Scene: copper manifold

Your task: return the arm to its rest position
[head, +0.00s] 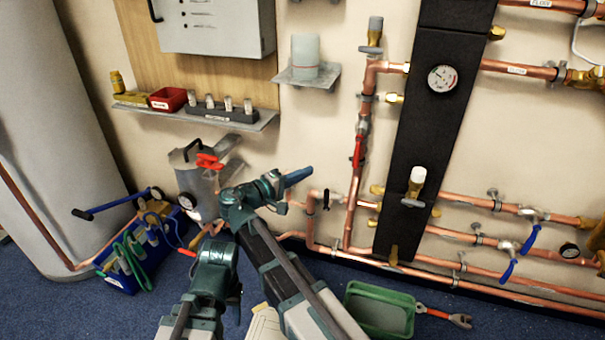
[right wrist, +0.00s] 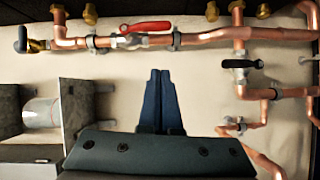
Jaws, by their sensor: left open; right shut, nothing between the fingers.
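My right arm reaches up from the bottom middle of the head view. Its gripper (head: 298,176) has blue fingers and points right, in front of the wall left of the copper pipes. In the right wrist view the two blue fingers (right wrist: 160,75) lie together with nothing between them. My left gripper (head: 203,238) is lower and further left, in front of the grey canister (head: 193,180). My right forearm stands just right of my left wrist.
A red-handled valve (head: 358,152) is on the vertical pipe; it also shows in the right wrist view (right wrist: 145,27). A shelf (head: 330,79) holds a translucent cup (head: 305,55). A blue tool carrier (head: 122,278) and a green tray (head: 380,312) are on the floor.

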